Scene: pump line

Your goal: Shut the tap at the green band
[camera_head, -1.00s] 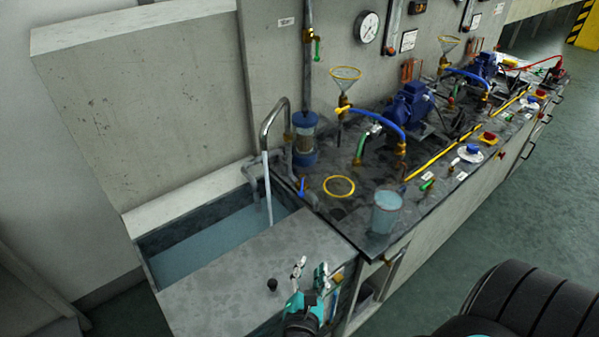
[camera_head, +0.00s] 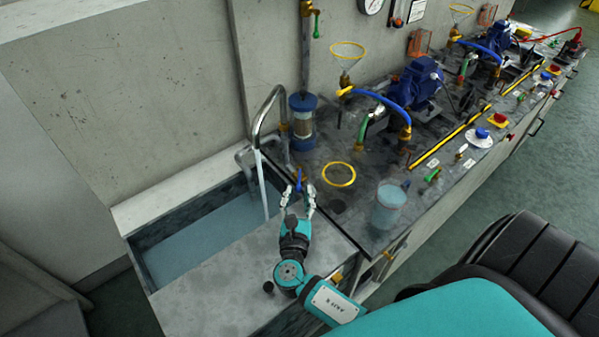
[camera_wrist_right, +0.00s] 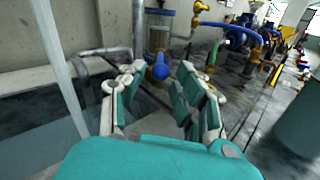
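The blue-handled tap (camera_head: 299,178) stands at the bench's left end beside the sink; in the right wrist view its blue handle (camera_wrist_right: 160,69) points toward me, between and beyond the fingers. Water (camera_head: 262,185) runs from the curved spout (camera_head: 263,113) into the sink (camera_head: 205,235). My right gripper (camera_head: 300,194) is open and empty just in front of the blue handle; in the right wrist view its fingers (camera_wrist_right: 160,88) are spread. I cannot tell whether it touches the handle. I cannot make out a green band at this tap. My left gripper is out of view.
A yellow ring (camera_head: 339,175) lies right of the tap, and a beaker of water (camera_head: 388,206) stands near the bench edge. A clear blue-capped cylinder (camera_head: 302,122) rises behind. A green-handled valve (camera_head: 316,24) is on the upright pipe; another green handle (camera_head: 432,175) is on the bench.

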